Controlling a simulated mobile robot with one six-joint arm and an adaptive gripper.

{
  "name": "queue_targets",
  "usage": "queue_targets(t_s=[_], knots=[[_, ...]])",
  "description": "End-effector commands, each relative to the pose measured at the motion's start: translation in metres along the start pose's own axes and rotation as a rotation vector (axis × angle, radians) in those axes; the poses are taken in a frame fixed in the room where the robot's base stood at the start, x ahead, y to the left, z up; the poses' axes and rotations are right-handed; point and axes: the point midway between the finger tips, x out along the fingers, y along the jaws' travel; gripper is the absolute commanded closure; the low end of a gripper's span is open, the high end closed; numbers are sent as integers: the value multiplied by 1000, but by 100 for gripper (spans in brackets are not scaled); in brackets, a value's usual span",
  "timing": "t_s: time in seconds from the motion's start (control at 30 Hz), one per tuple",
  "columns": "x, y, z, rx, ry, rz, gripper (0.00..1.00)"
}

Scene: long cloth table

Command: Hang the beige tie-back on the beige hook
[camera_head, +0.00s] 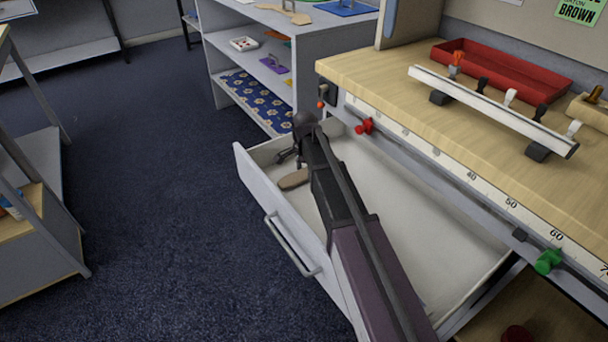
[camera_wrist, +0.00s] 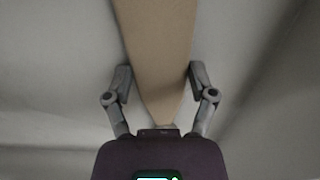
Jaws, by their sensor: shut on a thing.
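My gripper (camera_wrist: 160,85) is shut on a flat beige piece, which I take to be the beige tie-back (camera_wrist: 158,45). It runs up between the two fingers in the wrist view and narrows toward the palm. In the head view my gripper (camera_head: 286,157) is inside the open drawer at its far left end, and a tan piece (camera_head: 293,179) shows just below the fingers. My arm covers part of the drawer. I cannot make out a beige hook for certain.
The pale drawer (camera_head: 262,208) stands open under the wooden worktop (camera_head: 400,110). A red hook (camera_head: 364,126) and a green hook (camera_head: 548,261) sit along the worktop's front edge. A white rail with several pegs (camera_head: 480,103) and a red tray (camera_head: 500,70) are on top.

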Motion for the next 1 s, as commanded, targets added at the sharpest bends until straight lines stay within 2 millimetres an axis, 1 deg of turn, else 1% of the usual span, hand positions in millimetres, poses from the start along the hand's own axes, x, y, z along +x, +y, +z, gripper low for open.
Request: queue_targets(t_s=[0.27, 0.47, 0.5, 0.57, 1.0], knots=[[0, 0, 0, 0, 0, 0, 75], [4, 0, 0, 0, 0, 0, 75], [3, 0, 0, 0, 0, 0, 19], [3, 0, 0, 0, 0, 0, 1], [3, 0, 0, 0, 0, 0, 0]])
